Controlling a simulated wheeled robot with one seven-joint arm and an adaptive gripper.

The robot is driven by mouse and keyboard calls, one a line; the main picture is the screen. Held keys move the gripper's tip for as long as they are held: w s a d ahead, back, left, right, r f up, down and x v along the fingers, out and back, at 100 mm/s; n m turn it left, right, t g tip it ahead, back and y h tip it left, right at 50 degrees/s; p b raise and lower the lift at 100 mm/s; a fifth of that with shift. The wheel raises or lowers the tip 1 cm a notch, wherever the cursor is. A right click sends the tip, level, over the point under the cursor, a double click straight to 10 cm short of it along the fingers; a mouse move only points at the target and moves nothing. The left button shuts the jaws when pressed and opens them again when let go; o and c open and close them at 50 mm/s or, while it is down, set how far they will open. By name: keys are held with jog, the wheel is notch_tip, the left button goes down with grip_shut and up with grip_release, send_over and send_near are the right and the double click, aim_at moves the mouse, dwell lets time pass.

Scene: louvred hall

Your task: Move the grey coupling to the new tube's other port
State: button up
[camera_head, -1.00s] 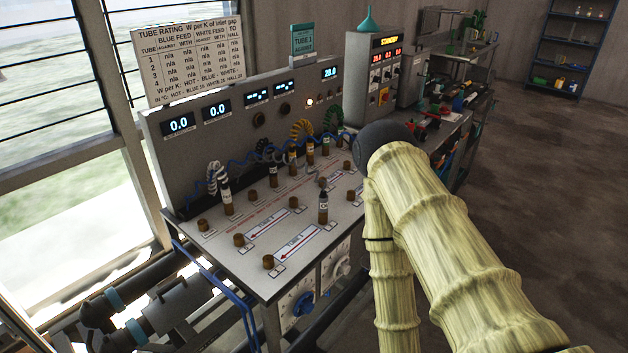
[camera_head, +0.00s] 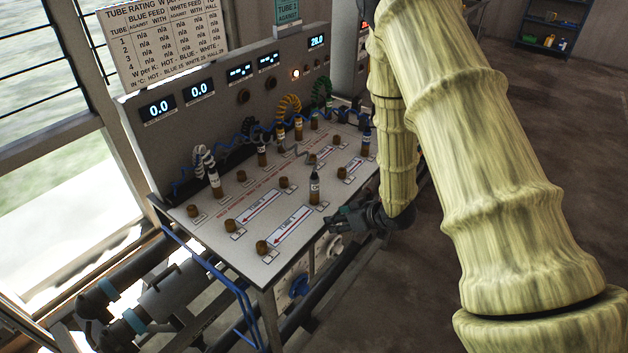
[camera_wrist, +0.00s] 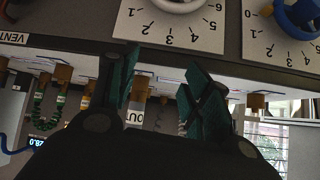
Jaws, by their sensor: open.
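A bare brown port (camera_head: 262,247) is at that plate's left end. My gripper (camera_head: 338,221) is open and empty, low at the bench's front edge, right of and below the coupling, apart from it. In the wrist view my gripper (camera_wrist: 160,78) has its two green-padded fingers spread, with an "OUT" label (camera_wrist: 135,116) behind them. The plate's tube number is too small to read surely.
Other tube plates (camera_head: 258,207) and bare brown ports (camera_head: 229,226) lie close by. White (camera_head: 203,160), yellow (camera_head: 288,105) and green (camera_head: 321,90) hoses rise behind. The display cabinet (camera_head: 160,135) closes the back. Dials (camera_wrist: 175,22) line the bench front.

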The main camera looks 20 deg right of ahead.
aim_at(315, 184)
jog(key=w+r+n+y, duration=0.2)
jog(key=w+r, duration=0.3)
jog(key=r, duration=0.5)
jog(key=shift+t, duration=0.3)
jog(key=shift+w+d+b+x, duration=0.15)
jog(key=shift+b+x, duration=0.35)
jog(key=shift+x, duration=1.1)
jog(key=shift+w+d+b+x, duration=0.1)
jog(key=shift+b+x, duration=0.35)
jog(key=shift+x, duration=1.2)
jog(key=shift+d+b+x, duration=0.15)
jog(key=shift+b+x, duration=0.35)
jog(key=shift+x, duration=1.1)
jog(key=shift+f, duration=0.1)
jog(key=shift+c, duration=0.2)
grip_shut()
